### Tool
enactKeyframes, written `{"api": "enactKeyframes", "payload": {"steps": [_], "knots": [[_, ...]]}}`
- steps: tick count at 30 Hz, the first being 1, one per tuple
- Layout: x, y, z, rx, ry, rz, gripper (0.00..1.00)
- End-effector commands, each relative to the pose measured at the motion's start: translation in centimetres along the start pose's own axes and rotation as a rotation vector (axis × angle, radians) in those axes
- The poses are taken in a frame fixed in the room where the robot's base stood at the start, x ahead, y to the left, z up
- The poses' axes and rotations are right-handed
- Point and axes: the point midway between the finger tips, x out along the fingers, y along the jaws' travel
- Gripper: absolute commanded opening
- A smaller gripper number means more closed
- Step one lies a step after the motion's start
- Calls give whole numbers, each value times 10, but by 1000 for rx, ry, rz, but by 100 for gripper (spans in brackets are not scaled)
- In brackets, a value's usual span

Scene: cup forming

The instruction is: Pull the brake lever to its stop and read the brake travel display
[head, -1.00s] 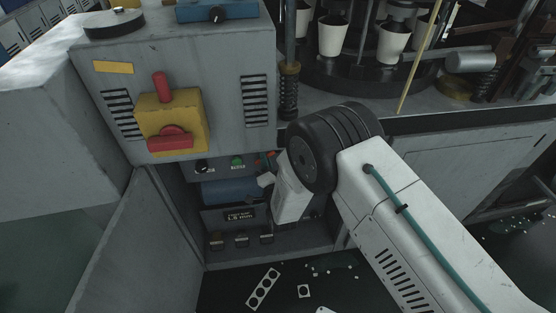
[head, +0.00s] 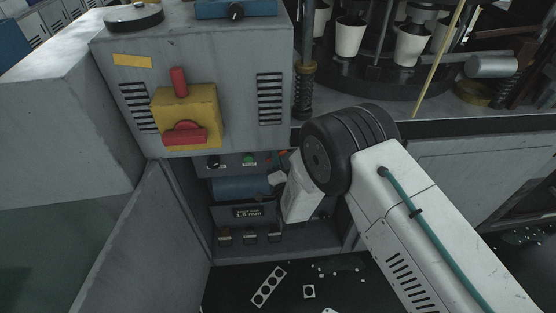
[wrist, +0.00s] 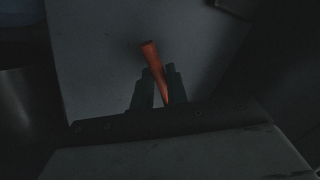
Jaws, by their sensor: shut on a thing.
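An orange-red lever (wrist: 150,55) shows in the wrist view. It is tilted, and my gripper (wrist: 158,78) is shut on it, with one dark finger on each side. The lever's upper end sticks out beyond the fingertips. In the head view my wrist covers the fingers and most of the lever area inside the open cabinet. A small dark display (head: 247,212) with pale text stands in the cabinet, left of my wrist. Its lower line seems to read about 1.5 mm, but the digits are too small to be sure.
A green button (head: 249,159) and a black knob (head: 214,162) sit above the display. The open cabinet door (head: 140,235) stands at the left. A yellow box with a red handle (head: 184,134) is above. White cups (head: 350,37) stand on the machine behind.

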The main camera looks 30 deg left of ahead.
Motion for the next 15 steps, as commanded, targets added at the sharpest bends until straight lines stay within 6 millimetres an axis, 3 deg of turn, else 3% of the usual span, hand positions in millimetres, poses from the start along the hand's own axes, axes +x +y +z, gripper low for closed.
{"api": "enactKeyframes", "payload": {"steps": [1,12,13,15], "knots": [[6,-14,3,7,-2,-30,0],[6,-14,3,7,-2,-30,0],[6,-14,3,7,-2,-30,23],[6,-13,2,6,0,-29,35]]}}
